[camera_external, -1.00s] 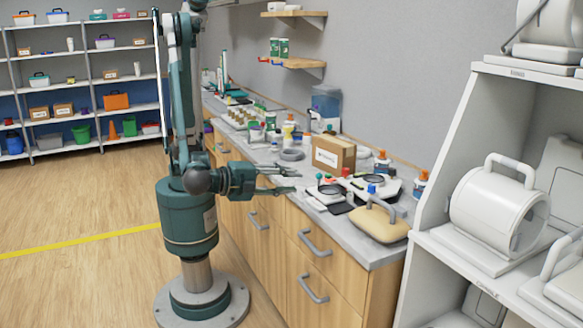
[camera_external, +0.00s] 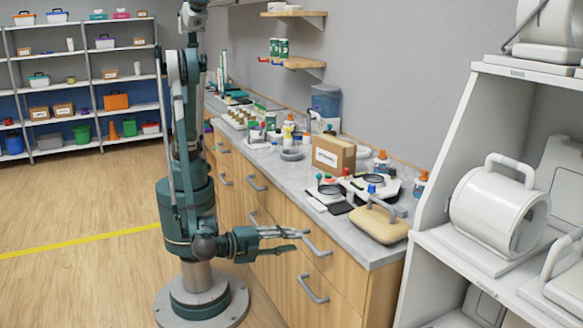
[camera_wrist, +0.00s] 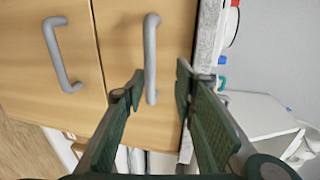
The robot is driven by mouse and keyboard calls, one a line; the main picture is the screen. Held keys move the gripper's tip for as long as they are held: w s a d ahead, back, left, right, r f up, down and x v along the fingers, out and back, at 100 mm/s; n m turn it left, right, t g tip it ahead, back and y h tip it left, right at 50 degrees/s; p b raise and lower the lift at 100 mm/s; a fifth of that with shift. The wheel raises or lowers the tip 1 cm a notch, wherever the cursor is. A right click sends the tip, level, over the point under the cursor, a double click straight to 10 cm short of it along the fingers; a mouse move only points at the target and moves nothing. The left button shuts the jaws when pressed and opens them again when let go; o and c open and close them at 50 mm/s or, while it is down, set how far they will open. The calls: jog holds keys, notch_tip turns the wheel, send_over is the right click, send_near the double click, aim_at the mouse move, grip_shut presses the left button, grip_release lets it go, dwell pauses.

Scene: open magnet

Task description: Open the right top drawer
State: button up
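The right top drawer (camera_external: 340,259) is a wooden front under the grey worktop, with a grey bar handle (camera_external: 318,243). It looks shut. My gripper (camera_external: 304,239) is at the height of this handle, just left of it and in front of the drawer. In the wrist view my gripper (camera_wrist: 158,86) is open, with its two green fingers apart. The drawer handle (camera_wrist: 151,45) shows there running lengthwise, its lower end between the fingertips in the picture and nearer the left finger. I cannot tell whether a finger touches it.
A second handle (camera_external: 313,289) sits on the drawer below, and it also shows in the wrist view (camera_wrist: 58,55). The worktop (camera_external: 365,250) above holds a tan bag-like item (camera_external: 378,224) and tools. A white shelf unit (camera_external: 450,240) stands at right.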

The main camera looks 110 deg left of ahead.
aim_at(306, 244)
notch_tip(306, 244, down, 2)
dwell(0.5)
jog(key=shift+b+x, duration=0.95)
jog(key=shift+x, duration=2.95)
jog(key=shift+c, duration=0.7)
grip_shut()
